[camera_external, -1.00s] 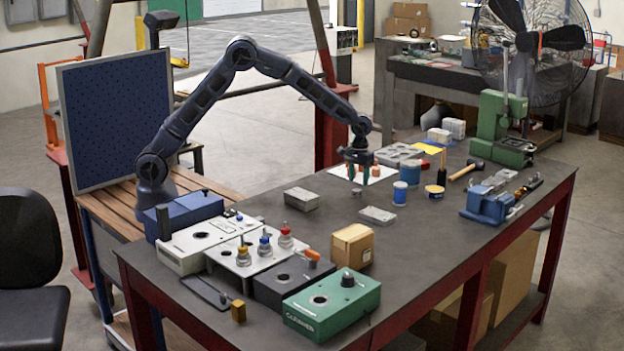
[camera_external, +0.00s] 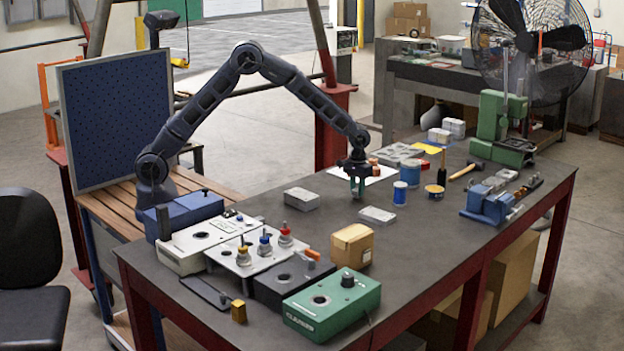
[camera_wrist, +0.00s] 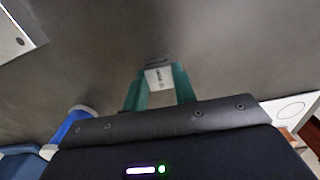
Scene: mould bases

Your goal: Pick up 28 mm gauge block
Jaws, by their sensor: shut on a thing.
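My gripper (camera_external: 356,188) points down over the middle of the dark table, between two grey metal blocks and the blue cans. In the wrist view, its green fingers (camera_wrist: 157,88) are closed on the 28 mm gauge block (camera_wrist: 158,78), a small light-grey block with dark marking on its face. The block sits between the fingertips, touching both. In the external view the fingers mostly hide it. Whether its underside touches the table I cannot tell.
Grey metal blocks stand left (camera_external: 302,199) and right front (camera_external: 377,215) of my gripper. Blue cans (camera_external: 400,193) stand close on its right. White paper with brownish pieces (camera_external: 373,172) lies behind. A cardboard box (camera_external: 352,245) stands nearer the front. Bare table lies between them.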

